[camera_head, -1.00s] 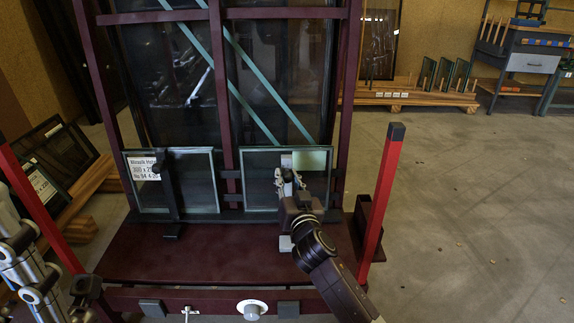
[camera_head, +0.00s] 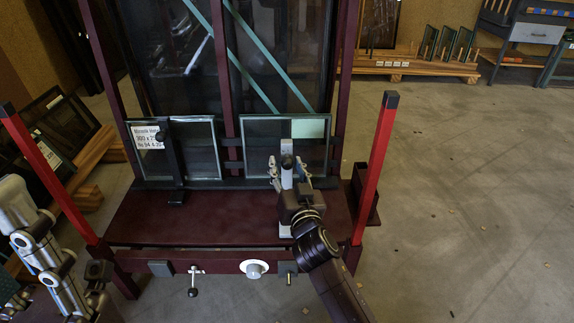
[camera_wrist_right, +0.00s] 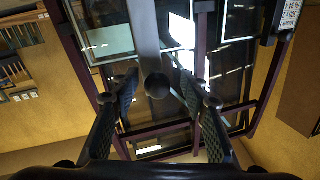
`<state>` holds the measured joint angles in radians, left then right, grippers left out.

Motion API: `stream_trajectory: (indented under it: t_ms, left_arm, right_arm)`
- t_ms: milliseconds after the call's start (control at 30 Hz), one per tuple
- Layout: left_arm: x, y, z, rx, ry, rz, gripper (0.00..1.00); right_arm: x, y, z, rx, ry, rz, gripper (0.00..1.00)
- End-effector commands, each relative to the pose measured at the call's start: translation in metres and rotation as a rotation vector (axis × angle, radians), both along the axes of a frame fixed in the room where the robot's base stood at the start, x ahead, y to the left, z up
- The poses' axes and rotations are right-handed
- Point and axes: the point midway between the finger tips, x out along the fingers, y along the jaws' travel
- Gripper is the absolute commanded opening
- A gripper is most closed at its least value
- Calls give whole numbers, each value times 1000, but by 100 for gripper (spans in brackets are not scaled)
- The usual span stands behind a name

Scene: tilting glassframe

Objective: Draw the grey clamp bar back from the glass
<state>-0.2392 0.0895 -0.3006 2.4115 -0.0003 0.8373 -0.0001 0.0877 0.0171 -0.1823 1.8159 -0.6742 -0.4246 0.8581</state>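The grey clamp bar (camera_head: 286,174) stands upright in front of the right-hand glass pane (camera_head: 257,135), with a dark round knob on it. The knob (camera_wrist_right: 157,86) and bar also show in the right wrist view. My right gripper (camera_head: 288,175) is at the knob; in the wrist view its fingers (camera_wrist_right: 157,92) stand apart on either side, with visible gaps. I cannot see finger contact. The bar's lower part is partly hidden by my gripper. My left arm is at the lower left; its gripper (camera_head: 98,271) is dark and unclear.
A black clamp bar (camera_head: 173,160) stands before the left-hand pane (camera_head: 201,150) beside a paper label. Red posts (camera_head: 376,170) flank the dark red base (camera_head: 230,215). A white knob (camera_head: 254,268) and a small lever sit on the front beam. Floor to the right is clear.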

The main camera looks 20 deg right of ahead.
Motion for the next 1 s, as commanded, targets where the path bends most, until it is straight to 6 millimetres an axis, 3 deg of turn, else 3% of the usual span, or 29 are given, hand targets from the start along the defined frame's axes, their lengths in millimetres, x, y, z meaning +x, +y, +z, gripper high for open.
stream_trajectory:
  t_ms: [367, 800, 1000]
  left_arm:
    - [1, 0, 0, 1, 2, 1, 40]
    - [1, 0, 0, 0, 1, 0, 40]
    - [1, 0, 0, 0, 1, 0, 40]
  right_arm:
    - [-9, -1, 1, 0, -2, -2, 41]
    - [-89, 6, -1, 1, 1, -3, 41]
    - [-112, 8, 0, 1, 0, -2, 41]
